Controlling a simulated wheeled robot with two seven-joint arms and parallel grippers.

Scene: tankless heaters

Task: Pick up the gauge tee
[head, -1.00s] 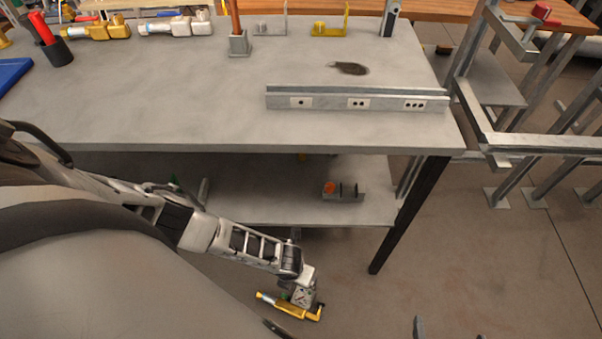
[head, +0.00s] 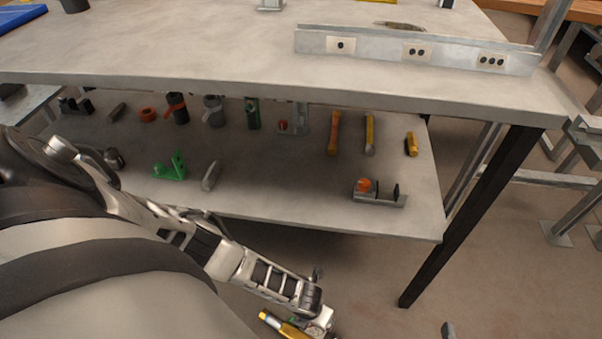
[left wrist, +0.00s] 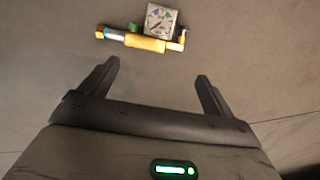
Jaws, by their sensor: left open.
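The gauge tee (left wrist: 146,41) shows in the left wrist view as a yellow fitting with a blue-silver section and a square white gauge. It lies on the bare floor, beyond my fingertips. My left gripper (left wrist: 155,70) is open and empty, pointing toward it, with a gap between. In the head view the yellow tee (head: 285,326) shows at the bottom edge, beside the end of my left arm, which hides part of it. My left fingers are not clear there. My right gripper is in neither view.
A grey workbench (head: 200,65) stands ahead, with a dark leg (head: 470,220) at its right. Its lower shelf (head: 280,185) holds several tools, a green bracket (head: 172,168) and a grey holder (head: 380,195). The floor around the tee looks clear.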

